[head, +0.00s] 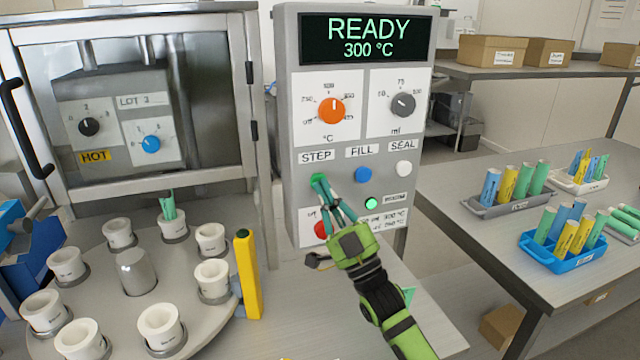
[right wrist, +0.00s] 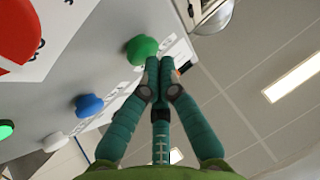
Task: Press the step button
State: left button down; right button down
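The green step button (right wrist: 142,50) is on the grey control panel (head: 347,90), under the STEP label (head: 317,156). The display (head: 368,38) reads READY and 300 °C. My left gripper is not in view.
A blue button (head: 363,174), a white button (head: 404,168), a lit green lamp (head: 371,203) and a partly hidden red button (head: 321,229) are close by. A carousel (head: 205,325) with several white cups stands left, beside a yellow post (head: 248,275). A table with cartridge trays is right.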

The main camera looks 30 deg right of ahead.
jog(key=shift+w+d, duration=0.1)
jog(key=shift+w, duration=0.15)
dwell(0.3)
jog(key=shift+s, duration=0.1)
jog(key=shift+s+a+p, duration=0.25)
jog(key=shift+s+p, duration=0.1)
jog(key=shift+s, duration=0.5)
jog(key=s+p, duration=0.1)
jog(key=s, duration=0.1)
jog(key=s+a, duration=0.1)
jog(key=s, duration=0.1)
jog(key=shift+s+a+p, duration=0.1)
jog(key=shift+s+p, duration=0.25)
jog(key=shift+s, duration=0.05)
jog(key=shift+f, duration=0.1)
dwell(0.5)
